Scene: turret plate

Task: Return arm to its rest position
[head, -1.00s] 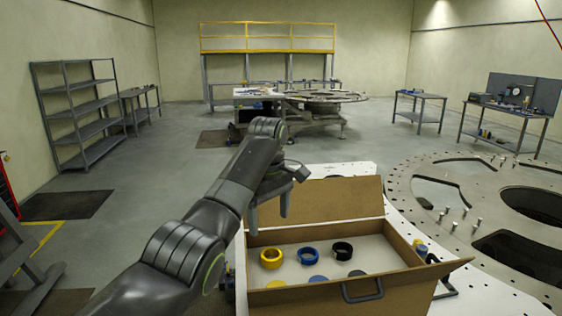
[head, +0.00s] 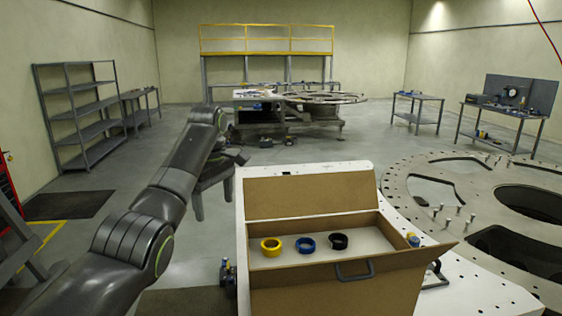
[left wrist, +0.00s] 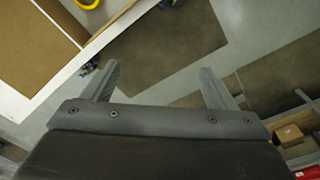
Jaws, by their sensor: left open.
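My left arm comes in from the left in the head view, with its left gripper (head: 198,200) hanging to the left of the white table, clear of the cardboard box. In the left wrist view the two fingers of the left gripper (left wrist: 158,88) are spread apart with nothing between them, above the floor. The box (head: 310,290) stands open on the white table and holds a yellow ring (head: 271,247), a blue ring (head: 305,246) and a black ring (head: 338,242). My right gripper is not in view.
The white table (head: 500,297) lies under the box. A large perforated turret plate (head: 400,190) is on the right. Shelves (head: 80,115) stand at the back left, and a workbench (head: 510,115) at the back right. Open floor lies left of the table.

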